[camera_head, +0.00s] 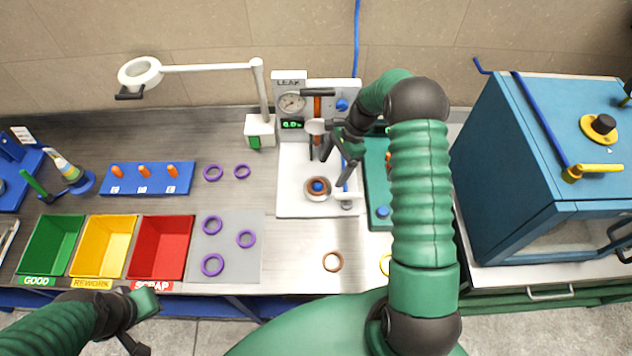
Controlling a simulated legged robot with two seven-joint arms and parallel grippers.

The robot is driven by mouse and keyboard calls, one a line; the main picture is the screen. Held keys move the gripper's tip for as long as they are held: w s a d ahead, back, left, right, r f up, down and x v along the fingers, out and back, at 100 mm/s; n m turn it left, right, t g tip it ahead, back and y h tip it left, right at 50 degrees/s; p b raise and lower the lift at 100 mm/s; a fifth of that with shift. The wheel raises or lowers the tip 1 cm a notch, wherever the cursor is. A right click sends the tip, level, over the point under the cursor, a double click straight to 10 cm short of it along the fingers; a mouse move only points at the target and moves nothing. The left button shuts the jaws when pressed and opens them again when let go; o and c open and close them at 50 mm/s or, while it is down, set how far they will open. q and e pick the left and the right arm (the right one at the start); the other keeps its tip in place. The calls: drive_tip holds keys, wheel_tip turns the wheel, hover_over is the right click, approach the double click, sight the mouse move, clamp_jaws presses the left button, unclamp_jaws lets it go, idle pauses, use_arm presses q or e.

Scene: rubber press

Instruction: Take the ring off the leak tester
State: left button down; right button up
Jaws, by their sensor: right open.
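The leak tester (290,205) is a white stand with a dial gauge, a green display and a LEAK sign, at the middle of the bench. A brown ring (309,193) sits on its base around a blue-centred seat. My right gripper (336,160) is open and empty, above the tester base, just behind and slightly right of the ring, and apart from it in the picture. Its height over the base is hard to judge. My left gripper (140,322) is low at the left, in front of the bench edge, far from the tester; its jaw opening is unclear.
Green (50,243), yellow (104,246) and red (160,247) bins stand at left. A grey mat (227,258) holds purple rings. Another brown ring (333,261) lies in front of the tester. A magnifier lamp (260,130) stands beside it; a blue press cabinet (500,180) is at right.

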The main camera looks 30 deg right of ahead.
sight(316, 186)
drive_tip(key=a, duration=0.3)
drive_tip(key=shift+w+p, duration=0.25)
drive_tip(key=shift+p, duration=0.05)
drive_tip(key=p+x, duration=0.1)
drive_tip(key=x, duration=0.3)
drive_tip(key=shift+s+a+f+p, duration=0.1)
drive_tip(key=shift+f+p, duration=0.15)
drive_tip(key=shift+p, duration=0.05)
drive_tip(key=shift+f, duration=0.3)
drive_tip(key=c, duration=1.6)
drive_tip(key=shift+o, duration=0.2)
drive_tip(key=shift+r, duration=0.15)
